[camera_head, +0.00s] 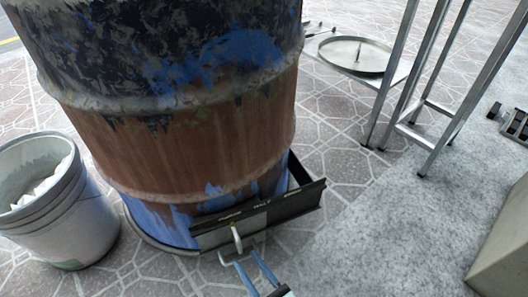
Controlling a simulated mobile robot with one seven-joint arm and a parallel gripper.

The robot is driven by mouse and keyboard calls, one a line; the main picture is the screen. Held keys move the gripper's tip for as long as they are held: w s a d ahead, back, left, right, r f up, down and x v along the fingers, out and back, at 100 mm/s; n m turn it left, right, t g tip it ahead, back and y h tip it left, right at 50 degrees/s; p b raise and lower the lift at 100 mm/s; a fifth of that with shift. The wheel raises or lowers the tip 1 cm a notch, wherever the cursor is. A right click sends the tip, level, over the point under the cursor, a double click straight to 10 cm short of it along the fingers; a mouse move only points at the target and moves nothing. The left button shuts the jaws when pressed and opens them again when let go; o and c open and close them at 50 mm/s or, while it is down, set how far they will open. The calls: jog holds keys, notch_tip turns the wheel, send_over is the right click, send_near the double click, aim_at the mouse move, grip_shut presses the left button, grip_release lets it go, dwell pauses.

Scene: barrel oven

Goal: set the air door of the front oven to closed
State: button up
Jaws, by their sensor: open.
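The front oven is a rusty barrel (190,140) with worn black and blue paint. At its base is a dark air-door frame (300,203) with small pale labels, the middle one reading like "HALF". A grey sliding plate (212,238) covers the left part of the frame, and a short pale handle (236,236) stands out from it. The handle is left of the middle label. My gripper (240,258) comes in from the bottom edge, just below the handle, with its fingers apart. Whether a finger touches the handle I cannot tell.
A grey bucket (85,225) with pale contents stands left of the barrel. A metal-legged stand (425,100) is at the upper right, near a round metal lid (355,55). A beige block (505,250) is at the right edge. Paving right of the air door is clear.

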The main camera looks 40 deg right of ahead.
jog(key=s+p, duration=0.2)
jog(key=s, duration=0.5)
jog(key=shift+a, duration=0.25)
